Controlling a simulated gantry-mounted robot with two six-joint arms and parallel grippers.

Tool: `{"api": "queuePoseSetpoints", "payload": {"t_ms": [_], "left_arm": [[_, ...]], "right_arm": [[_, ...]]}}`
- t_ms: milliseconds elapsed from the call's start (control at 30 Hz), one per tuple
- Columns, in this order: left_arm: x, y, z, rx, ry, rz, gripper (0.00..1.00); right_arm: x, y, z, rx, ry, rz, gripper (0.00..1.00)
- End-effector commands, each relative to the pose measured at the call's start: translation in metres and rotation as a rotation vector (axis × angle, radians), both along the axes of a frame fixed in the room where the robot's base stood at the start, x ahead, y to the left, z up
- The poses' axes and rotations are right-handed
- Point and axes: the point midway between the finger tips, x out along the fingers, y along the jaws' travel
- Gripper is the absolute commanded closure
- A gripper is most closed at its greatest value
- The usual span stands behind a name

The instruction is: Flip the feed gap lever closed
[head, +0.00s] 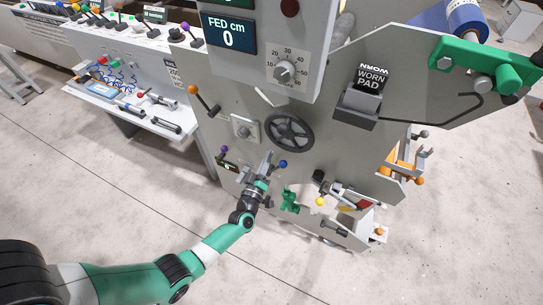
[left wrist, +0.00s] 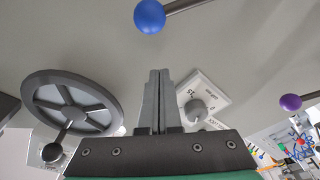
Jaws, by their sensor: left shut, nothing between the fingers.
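Several ball-ended levers stand on the machine's grey side panel; no readable label shows which is the feed gap lever. A blue-ball lever (head: 283,164) is close beside my left gripper (head: 267,162). Its blue ball (left wrist: 150,16) is at the top of the left wrist view, apart from the fingertips (left wrist: 158,74). A purple-ball lever (head: 223,150) is left of the gripper, and its purple ball (left wrist: 290,102) shows at the right of the wrist view. My left gripper is shut and empty, near the panel. My right gripper is not in view.
A black handwheel (head: 289,132) sits above the gripper, and a dial knob (head: 241,128) is to its upper left. A tool bench (head: 150,117) is at the left. The floor in front is clear.

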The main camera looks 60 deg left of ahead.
Motion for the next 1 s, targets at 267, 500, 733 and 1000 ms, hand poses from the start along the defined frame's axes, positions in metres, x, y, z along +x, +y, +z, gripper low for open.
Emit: {"api": "queuePoseSetpoints", "payload": {"t_ms": [267,500,733,1000], "left_arm": [[-0.05,-0.039,-0.004,0.0,0.003,-0.004,1.0],[-0.065,-0.05,-0.007,0.001,-0.001,-0.001,1.0],[-0.065,-0.05,-0.008,0.001,-0.001,0.0,1.0],[-0.065,-0.05,-0.008,0.0,-0.001,-0.001,1.0]], "right_arm": [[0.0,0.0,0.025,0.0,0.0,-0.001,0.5],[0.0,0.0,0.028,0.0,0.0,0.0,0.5],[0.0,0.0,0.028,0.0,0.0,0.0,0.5],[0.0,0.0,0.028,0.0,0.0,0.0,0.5]]}}
